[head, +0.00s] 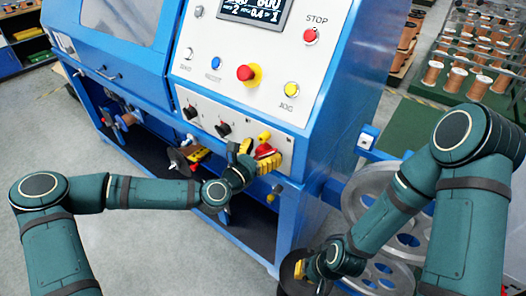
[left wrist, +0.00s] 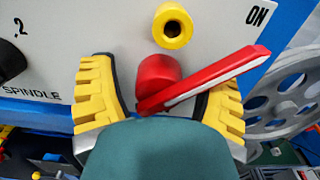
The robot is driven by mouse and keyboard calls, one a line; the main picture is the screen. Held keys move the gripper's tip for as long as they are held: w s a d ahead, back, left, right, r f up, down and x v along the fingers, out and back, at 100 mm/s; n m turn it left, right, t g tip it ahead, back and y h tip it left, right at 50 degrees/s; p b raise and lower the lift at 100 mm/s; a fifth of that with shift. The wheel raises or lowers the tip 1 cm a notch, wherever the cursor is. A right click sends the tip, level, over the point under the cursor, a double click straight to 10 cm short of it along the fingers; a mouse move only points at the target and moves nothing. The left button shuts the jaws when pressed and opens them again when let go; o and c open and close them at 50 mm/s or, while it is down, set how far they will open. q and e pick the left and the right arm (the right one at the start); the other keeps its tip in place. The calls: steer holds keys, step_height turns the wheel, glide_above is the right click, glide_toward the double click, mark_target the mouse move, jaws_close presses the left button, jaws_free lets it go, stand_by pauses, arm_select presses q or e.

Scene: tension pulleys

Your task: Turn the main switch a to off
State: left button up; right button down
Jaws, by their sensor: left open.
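The main switch (left wrist: 158,78) is a red knob with a long red lever on the machine's white panel. In the left wrist view its lever points up and right, toward the printed "ON". It also shows small in the head view (head: 265,151). My left gripper (left wrist: 162,95) is open, with one yellow finger on each side of the red knob. The right finger is close to the lever; I cannot tell if they touch. My right gripper (head: 305,270) is low at the right, by a dark round part; its jaws are not clear.
A yellow ring-shaped part (left wrist: 173,26) sits just above the switch. Black knobs (head: 223,129) are to its left. The blue machine (head: 345,75) carries a red stop button (head: 245,73) higher up. Large grey wheels (head: 370,190) stand at the right, near my right arm.

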arm_select(q)
jaws_close()
steer(key=shift+n, duration=0.4)
steer(key=n, duration=0.2)
steer(key=shift+n, duration=0.3)
steer(key=shift+w+a+r+n+p, duration=0.1)
steer(key=shift+n+p, duration=0.55)
steer(key=shift+n, duration=1.15)
